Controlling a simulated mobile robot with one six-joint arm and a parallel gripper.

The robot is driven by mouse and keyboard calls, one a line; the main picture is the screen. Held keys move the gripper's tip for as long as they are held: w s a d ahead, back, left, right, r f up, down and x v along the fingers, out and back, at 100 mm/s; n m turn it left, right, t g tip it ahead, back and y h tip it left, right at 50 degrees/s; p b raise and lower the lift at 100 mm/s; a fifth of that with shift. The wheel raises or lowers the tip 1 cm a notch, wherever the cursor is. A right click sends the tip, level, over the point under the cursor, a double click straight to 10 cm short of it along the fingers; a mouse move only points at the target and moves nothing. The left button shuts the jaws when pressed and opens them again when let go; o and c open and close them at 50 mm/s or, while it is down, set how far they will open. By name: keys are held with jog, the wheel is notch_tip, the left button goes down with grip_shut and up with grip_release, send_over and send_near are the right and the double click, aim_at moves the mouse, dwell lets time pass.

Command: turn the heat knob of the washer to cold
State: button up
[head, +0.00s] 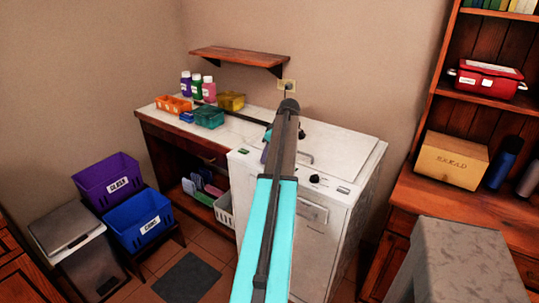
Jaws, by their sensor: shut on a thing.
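The white washer (322,236) stands in the middle, with its control strip along the top front edge. A black knob (315,178) shows on the right part of this strip, clear of my arm. My turquoise and grey arm crosses in front of the strip's left part. My gripper's fingertips are hidden by the arm. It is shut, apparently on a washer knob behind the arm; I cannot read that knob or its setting.
A counter (180,122) with bottles and small baskets adjoins the washer on the left. Purple (100,190) and blue (140,225) bins stand at the lower left.

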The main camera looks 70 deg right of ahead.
jog(key=shift+d+r, duration=0.1)
jog(key=shift+d, duration=0.1)
jog(key=o, duration=1)
jog(key=shift+a, duration=0.1)
jog(key=shift+r, duration=0.15)
jog(key=b+v, duration=0.2)
jog(key=v, duration=1.1)
jog(key=shift+s+a+r+b, duration=0.1)
jog(key=shift+s+r+b, duration=0.1)
jog(key=shift+b, duration=0.1)
